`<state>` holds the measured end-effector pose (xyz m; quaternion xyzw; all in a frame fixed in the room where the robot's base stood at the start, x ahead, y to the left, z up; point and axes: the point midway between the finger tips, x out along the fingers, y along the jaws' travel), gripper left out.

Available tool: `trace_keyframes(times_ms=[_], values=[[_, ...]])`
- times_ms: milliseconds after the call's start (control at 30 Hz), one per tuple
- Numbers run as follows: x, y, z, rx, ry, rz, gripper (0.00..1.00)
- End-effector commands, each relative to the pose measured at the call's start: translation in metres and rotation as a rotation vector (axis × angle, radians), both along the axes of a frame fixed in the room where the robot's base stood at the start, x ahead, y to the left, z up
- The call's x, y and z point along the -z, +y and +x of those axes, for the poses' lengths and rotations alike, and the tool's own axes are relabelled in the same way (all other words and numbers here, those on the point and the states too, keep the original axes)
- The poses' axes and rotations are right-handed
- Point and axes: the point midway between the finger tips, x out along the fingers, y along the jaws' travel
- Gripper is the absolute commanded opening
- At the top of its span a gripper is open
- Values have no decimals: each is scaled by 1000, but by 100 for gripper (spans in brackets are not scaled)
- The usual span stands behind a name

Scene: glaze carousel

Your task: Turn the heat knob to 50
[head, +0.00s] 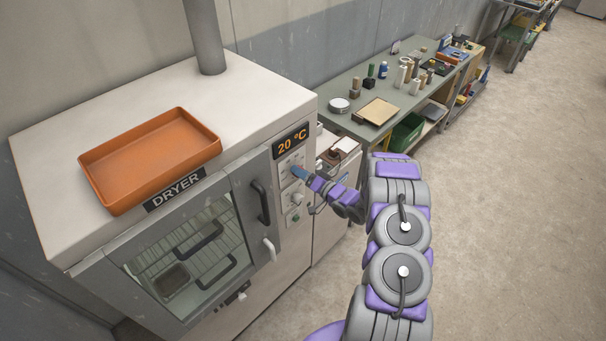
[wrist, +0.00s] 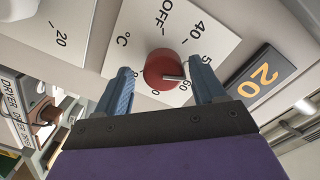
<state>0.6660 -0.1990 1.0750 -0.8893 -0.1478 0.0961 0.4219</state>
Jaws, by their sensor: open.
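The heat knob (wrist: 160,68) is a round red knob with a white pointer mark, on a white dial plate (wrist: 133,26) reading OFF, 40 and further numbers. Its mark points right in the wrist view, toward the numbers 50 and 60, partly hidden by a finger. My gripper (wrist: 161,72) is open, with one blue finger on each side of the knob; whether they touch it I cannot tell. In the head view my gripper (head: 299,172) is at the dryer's control panel and hides the knob. The display (head: 291,142) reads 20 °C.
The dryer (head: 245,92) has a glass door (head: 190,245) with a handle beside the panel. An orange tray (head: 150,158) lies on top. A second dial plate (wrist: 52,28) is left in the wrist view. A workbench (head: 345,112) with several items stands behind; floor at right is clear.

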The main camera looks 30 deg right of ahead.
Motion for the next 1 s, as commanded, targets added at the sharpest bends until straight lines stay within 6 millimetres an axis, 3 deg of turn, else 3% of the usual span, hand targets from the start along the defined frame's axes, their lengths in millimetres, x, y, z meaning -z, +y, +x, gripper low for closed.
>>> trace_keyframes(times_ms=[267,800,1000], values=[[0,-5,-13,2,1,1,69],[-4,-46,-116,4,-1,1,69],[-5,-56,-145,3,1,3,69]])
